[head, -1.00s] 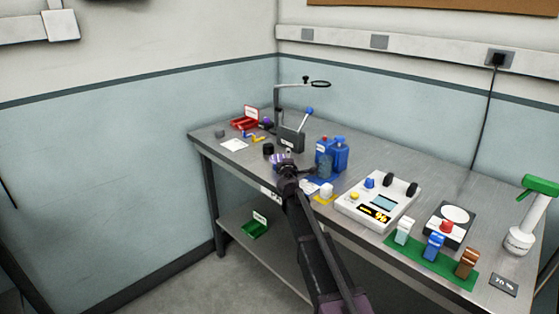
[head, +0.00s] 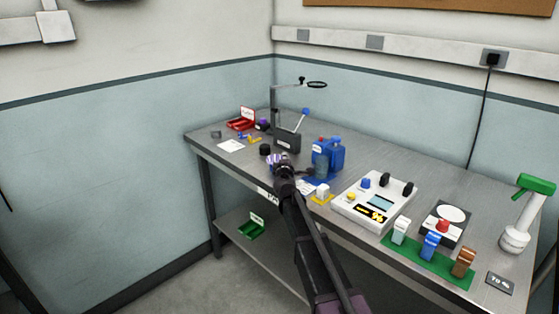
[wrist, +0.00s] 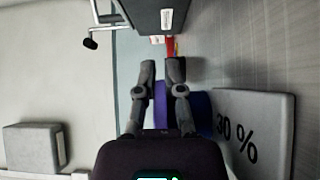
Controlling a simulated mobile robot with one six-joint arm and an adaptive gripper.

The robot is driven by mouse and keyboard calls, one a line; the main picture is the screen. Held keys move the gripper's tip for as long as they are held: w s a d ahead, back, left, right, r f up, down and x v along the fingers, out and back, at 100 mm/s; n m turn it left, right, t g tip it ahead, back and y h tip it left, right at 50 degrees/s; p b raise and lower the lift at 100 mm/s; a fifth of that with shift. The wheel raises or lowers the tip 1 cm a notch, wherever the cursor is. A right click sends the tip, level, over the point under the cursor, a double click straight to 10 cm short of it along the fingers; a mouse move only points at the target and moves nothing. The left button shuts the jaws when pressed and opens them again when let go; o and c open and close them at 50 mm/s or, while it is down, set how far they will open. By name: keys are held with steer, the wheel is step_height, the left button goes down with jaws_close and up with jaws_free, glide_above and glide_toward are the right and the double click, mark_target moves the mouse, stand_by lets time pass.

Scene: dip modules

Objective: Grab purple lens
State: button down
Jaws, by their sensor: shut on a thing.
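A purple piece, which I take for the purple lens (head: 272,160), is at the end of my arm over the near left part of the bench in the head view. My gripper (head: 280,163) is around it and hides part of it. In the wrist view my gripper (wrist: 161,70) has its two fingers close together.
A grey block marked 30 % (wrist: 255,130) is close beside the lens. Blue bottles (head: 329,155) stand right of my gripper, and a dark stand (head: 287,140) with a lever is behind. A white device (head: 372,203) is further right.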

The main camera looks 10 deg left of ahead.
steer(key=shift+r, duration=0.1)
step_height(320, 180, up, 4)
steer(key=p, duration=0.3)
steer(key=shift+f+p, duration=0.25)
steer(key=shift+p, duration=0.1)
steer(key=s, duration=0.5)
steer(key=s+d+r+p, duration=0.1)
steer(key=s, duration=0.9)
steer(key=shift+s+d+r, duration=0.15)
steer(key=shift+s, duration=0.35)
steer(key=shift+s, duration=0.1)
